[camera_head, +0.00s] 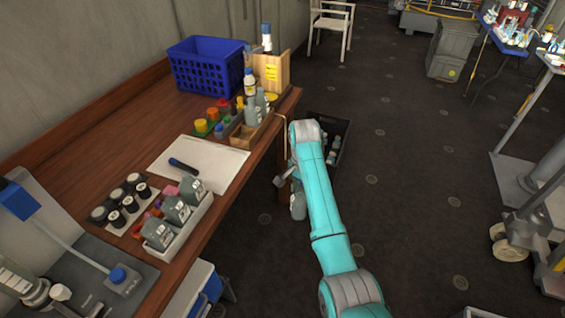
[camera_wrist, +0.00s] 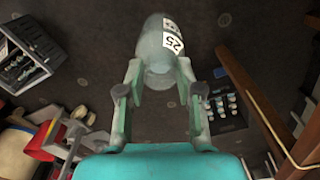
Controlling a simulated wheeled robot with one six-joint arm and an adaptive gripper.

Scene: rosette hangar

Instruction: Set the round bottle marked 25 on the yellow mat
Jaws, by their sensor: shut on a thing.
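The round bottle marked 25 (camera_wrist: 158,42) is grey-green with a white label, and my gripper (camera_wrist: 160,82) is shut on it in the wrist view. In the head view the bottle (camera_head: 298,207) hangs below the table's right edge, over the dark floor, with my arm partly in front of the gripper. A small round yellow patch (camera_head: 271,96), which looks like the yellow mat, lies near the table's far right end, beside a wooden box. Bottles in front hide part of it. The bottle is well apart from it.
The wooden table (camera_head: 110,110) has a blue basket (camera_head: 205,68), a wooden box (camera_head: 271,72), a bottle tray (camera_head: 246,133) and a white bottle rack (camera_head: 182,228) along its right side. A dark crate (camera_head: 340,140) with bottles stands on the floor by the table.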

